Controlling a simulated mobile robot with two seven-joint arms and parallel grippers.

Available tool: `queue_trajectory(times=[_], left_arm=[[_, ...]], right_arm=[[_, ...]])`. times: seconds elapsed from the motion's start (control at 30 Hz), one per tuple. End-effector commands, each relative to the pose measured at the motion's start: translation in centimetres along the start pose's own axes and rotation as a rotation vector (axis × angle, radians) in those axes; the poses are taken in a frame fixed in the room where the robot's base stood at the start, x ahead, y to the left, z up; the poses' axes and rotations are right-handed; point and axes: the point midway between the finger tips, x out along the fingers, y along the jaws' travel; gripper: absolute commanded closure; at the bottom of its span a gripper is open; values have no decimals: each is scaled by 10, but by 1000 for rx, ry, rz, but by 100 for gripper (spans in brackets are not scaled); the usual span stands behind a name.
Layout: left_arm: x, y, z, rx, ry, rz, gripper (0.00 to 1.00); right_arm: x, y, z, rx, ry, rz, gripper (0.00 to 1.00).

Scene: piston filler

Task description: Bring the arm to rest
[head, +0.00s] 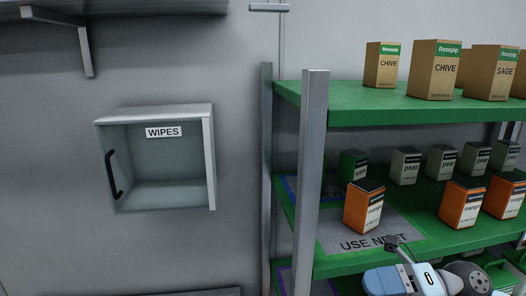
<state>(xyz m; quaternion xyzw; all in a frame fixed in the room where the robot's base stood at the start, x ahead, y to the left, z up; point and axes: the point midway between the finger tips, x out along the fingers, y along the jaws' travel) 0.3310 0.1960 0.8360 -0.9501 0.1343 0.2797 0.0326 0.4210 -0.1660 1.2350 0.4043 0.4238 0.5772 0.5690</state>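One of my arms shows at the bottom right and appears to be my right arm, with its pale blue and white links low in the picture. Its dark gripper (394,242) is small and points up in front of the shelf's lower green board, by the "USE NEXT" mat (350,236). I cannot tell whether its fingers are open or shut. No object shows in it. My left gripper is out of view.
A green shelf rack (350,97) with grey posts holds tan boxes (434,70) on top, orange boxes (364,206) and grey boxes (405,166) below. A wall-mounted wipes cabinet (211,160) hangs left. The wall between is bare.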

Motion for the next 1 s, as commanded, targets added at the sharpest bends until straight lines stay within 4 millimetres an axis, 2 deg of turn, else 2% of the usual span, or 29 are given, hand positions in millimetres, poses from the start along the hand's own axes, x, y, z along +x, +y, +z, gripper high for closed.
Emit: queue_trajectory(times=[0.03, 0.13, 0.17, 0.27, 0.33, 0.4, 0.47, 0.5, 0.6, 0.7, 0.8, 0.9, 1.0], left_arm=[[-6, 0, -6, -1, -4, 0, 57], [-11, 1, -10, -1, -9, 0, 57], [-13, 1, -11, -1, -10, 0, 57], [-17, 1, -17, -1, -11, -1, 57], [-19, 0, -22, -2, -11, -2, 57], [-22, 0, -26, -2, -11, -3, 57], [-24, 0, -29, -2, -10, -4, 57], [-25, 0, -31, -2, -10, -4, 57], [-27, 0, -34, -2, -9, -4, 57], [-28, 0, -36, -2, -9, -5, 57], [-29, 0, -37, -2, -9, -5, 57], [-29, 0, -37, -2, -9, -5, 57], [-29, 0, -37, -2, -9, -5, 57]], right_arm=[[5, -2, 5, 118, -110, 137, 2], [1, -22, 18, 356, -358, 356, 2], [-3, -32, 20, 434, -439, 409, 2], [-18, -82, 19, 715, -721, 540, 2], [-29, -127, 3, 931, -921, 591, 2], [-37, -174, -24, 1145, -1106, 606, 2], [-40, -208, -54, 1312, -1236, 599, 2], [-40, -228, -74, 1413, -1309, 585, 2], [-36, -266, -125, 1633, -1450, 541, 2], [-30, -288, -165, 1791, -1538, 497, 2], [-25, -299, -191, 1887, -1583, 465, 2], [-23, -304, -201, 1927, -1601, 451, 2], [-23, -304, -203, 1933, -1603, 448, 2]])
